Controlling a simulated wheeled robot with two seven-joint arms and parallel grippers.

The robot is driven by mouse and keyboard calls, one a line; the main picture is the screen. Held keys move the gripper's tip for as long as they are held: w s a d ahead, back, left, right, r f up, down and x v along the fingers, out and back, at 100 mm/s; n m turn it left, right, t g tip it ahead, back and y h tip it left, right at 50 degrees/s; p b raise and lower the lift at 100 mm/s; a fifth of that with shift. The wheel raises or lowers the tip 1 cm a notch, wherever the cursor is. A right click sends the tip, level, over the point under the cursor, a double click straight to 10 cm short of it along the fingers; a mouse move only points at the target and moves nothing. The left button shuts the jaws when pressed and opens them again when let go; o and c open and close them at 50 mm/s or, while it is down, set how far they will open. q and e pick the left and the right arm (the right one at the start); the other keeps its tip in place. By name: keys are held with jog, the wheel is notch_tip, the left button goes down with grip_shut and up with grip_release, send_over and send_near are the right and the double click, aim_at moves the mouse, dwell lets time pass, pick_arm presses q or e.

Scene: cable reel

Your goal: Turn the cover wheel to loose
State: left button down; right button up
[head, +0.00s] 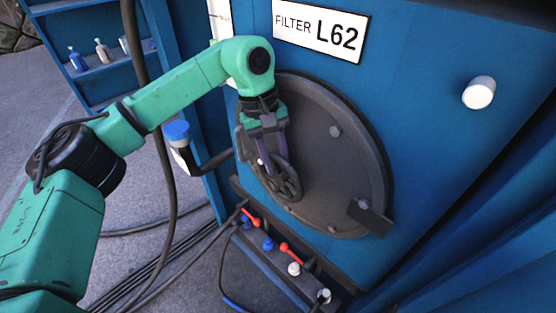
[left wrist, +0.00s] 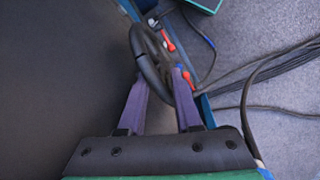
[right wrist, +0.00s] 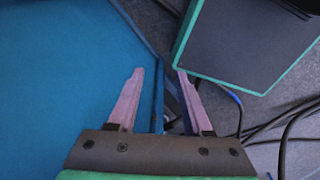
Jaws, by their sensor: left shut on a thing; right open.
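The cover wheel (head: 286,184) is a small dark spoked handwheel on the left part of a large round dark cover (head: 335,180) on the blue filter wall. My left gripper (head: 268,165) reaches it from above, its purple fingers shut on the wheel's rim. In the left wrist view the black rim (left wrist: 147,62) passes between the two fingers (left wrist: 160,85). My right gripper (right wrist: 158,80) shows only in its own wrist view. Its pink fingers are apart and nothing is gripped between them.
A sign (head: 320,30) reads FILTER L62. A white knob (head: 479,92) juts from the wall at right. A dark latch (head: 370,216) sits at the cover's lower right. Red-handled valves (head: 290,252) line a ledge below. Cables (head: 165,270) run over the floor. Bottles stand on a shelf (head: 110,65).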

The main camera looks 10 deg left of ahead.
pick_arm(q)
jog(key=shift+s+f, duration=0.1)
jog(key=shift+f, duration=0.2)
jog(key=c, duration=0.9)
grip_release()
jog(key=shift+a, duration=0.1)
jog(key=shift+a+r, duration=0.1)
jog(key=shift+r, duration=0.1)
jog(key=shift+r, duration=0.35)
jog(key=b+v, duration=0.1)
jog(key=v, duration=0.8)
jog(key=shift+f+b, duration=0.1)
jog(key=shift+b, duration=0.2)
jog(key=p+v, duration=0.1)
jog(key=v, duration=0.4)
jog(key=shift+f, duration=0.1)
